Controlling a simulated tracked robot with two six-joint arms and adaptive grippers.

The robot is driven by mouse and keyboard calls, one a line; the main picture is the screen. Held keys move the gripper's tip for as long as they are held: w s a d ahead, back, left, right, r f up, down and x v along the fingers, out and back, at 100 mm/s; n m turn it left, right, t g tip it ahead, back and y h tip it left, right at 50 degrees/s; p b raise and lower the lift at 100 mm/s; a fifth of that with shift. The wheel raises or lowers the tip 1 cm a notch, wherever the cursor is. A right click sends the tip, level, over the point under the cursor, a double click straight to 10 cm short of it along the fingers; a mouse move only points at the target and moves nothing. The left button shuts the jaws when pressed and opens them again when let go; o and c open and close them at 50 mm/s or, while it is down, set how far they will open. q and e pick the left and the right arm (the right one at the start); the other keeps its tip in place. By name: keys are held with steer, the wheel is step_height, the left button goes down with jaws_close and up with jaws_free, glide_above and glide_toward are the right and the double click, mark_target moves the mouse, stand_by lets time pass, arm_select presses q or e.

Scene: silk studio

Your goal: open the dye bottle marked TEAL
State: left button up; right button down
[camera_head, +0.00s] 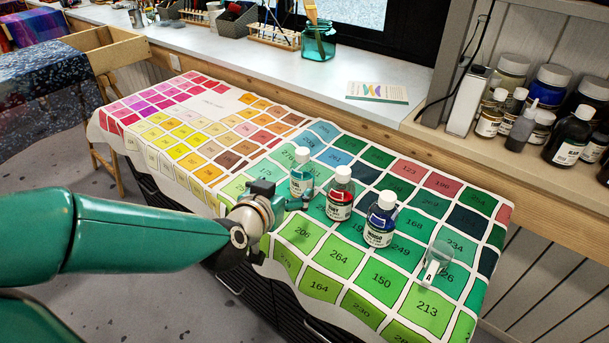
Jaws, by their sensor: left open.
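The teal bottle (301,184) stands upright on the colour-chart cloth, its white cap on. Its label is too small to read for certain. My left gripper (293,203) is low at the bottle's near left side, open; whether its fingers touch or reach around the bottle I cannot tell. A red bottle (340,198) and a dark blue bottle (380,222) stand upright to the right, both capped in white. My right gripper is not in view.
A small clear vessel marked A (433,267) sits on the cloth (213,308) at the right. Dark bottles and jars (570,135) fill the shelf at the right. A card (377,92) lies on the windowsill. The cloth's left half is clear.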

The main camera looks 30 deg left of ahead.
mark_target(298, 175)
arm_select(q)
steer(key=p+x, duration=0.3)
steer(key=x, duration=0.5)
steer(key=shift+w+f, duration=0.1)
steer(key=shift+w, duration=0.1)
steer(key=shift+s+a+f+p+x, duration=0.1)
steer(key=shift+p+x, duration=0.05)
steer(key=shift+x, duration=0.85)
steer(key=shift+s+a+f+p+x, duration=0.1)
steer(key=shift+x, duration=0.9)
steer(key=shift+a+f+p+x, duration=0.1)
steer(key=shift+p+x, duration=0.05)
steer(key=shift+x, duration=0.8)
steer(key=c, duration=1.4)
steer(key=shift+c, duration=0.5)
steer(key=shift+r, duration=0.2)
